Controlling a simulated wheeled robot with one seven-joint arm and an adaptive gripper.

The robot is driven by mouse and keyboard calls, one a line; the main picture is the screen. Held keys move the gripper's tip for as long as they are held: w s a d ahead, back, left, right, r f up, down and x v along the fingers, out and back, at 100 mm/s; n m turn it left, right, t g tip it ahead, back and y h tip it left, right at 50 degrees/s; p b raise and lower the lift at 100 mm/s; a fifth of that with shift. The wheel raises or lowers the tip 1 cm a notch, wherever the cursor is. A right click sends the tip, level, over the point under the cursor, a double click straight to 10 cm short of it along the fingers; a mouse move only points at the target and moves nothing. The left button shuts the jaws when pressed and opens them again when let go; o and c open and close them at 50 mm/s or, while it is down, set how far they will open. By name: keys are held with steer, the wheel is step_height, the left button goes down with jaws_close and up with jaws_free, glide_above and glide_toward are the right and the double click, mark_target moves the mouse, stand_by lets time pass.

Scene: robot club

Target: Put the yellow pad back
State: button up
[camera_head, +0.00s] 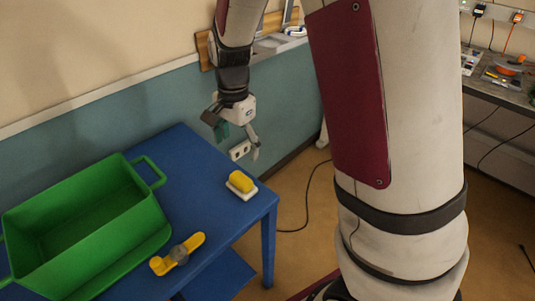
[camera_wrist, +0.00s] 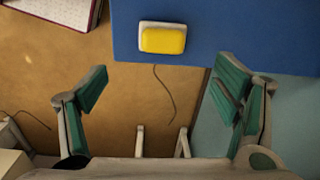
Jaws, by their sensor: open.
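The yellow pad (camera_head: 240,180) rests on a small white base (camera_head: 246,192) near the right corner of the blue table (camera_head: 190,160). In the wrist view the yellow pad (camera_wrist: 163,40) is at the top centre, on its white base (camera_wrist: 145,24), close to the table edge. My gripper (camera_head: 233,140) is above the table's far right side, apart from the pad. In the wrist view my gripper (camera_wrist: 163,92) has its green-padded fingers spread wide with nothing between them.
A green crate (camera_head: 85,222) with handles stands on the left of the table and looks empty. A workbench with cables (camera_head: 505,85) is at the right. A cable (camera_head: 308,195) lies on the floor.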

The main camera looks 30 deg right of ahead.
steer(key=s+r+n+t, duration=0.2)
steer(key=s+r+n, duration=0.5)
steer(key=s+r, duration=0.45)
steer(key=s+r+n+t, duration=0.1)
steer(key=s+r+n, duration=0.1)
steer(key=s, duration=0.4)
steer(key=s+r+n, duration=0.2)
steer(key=s+n, duration=0.2)
steer(key=s, duration=0.2)
steer(key=shift+s+d+n+t, duration=0.3)
steer(key=shift+t, duration=0.1)
steer(key=shift+a, duration=0.1)
